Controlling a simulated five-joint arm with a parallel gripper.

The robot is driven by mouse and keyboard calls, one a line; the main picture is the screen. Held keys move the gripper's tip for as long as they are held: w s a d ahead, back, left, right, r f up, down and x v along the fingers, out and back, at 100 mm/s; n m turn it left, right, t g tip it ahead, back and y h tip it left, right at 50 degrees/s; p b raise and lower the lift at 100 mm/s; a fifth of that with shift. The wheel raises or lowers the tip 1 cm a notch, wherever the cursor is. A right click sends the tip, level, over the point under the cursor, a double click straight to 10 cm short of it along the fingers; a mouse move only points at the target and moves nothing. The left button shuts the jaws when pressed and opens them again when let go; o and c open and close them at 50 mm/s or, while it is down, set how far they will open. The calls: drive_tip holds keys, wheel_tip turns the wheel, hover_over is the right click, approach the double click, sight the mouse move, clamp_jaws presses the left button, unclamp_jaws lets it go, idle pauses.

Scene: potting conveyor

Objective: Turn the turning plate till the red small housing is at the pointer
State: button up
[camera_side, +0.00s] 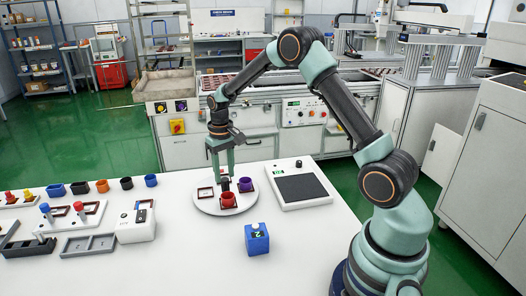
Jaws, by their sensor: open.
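The turning plate (212,208) is a round white disc on the white table, below my gripper. The red small housing (229,201) sits upright near the plate's front edge. A purple housing (245,184) stands at the plate's right, and a red-framed square (205,192) lies at its left. My gripper (223,176) points straight down over the plate, with its two fingers apart. Its tips are just behind the red housing, near a small dark piece (225,184). I cannot tell whether they touch anything. I cannot make out the pointer.
A grey-topped panel (302,188) lies right of the plate. A blue box (257,240) with a white knob stands in front. Several small housings (102,186), holders and a white switch box (136,224) fill the left. The table's front middle is clear.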

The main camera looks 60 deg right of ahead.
sight(225, 179)
drive_tip(key=shift+f, duration=1.95)
clamp_jaws()
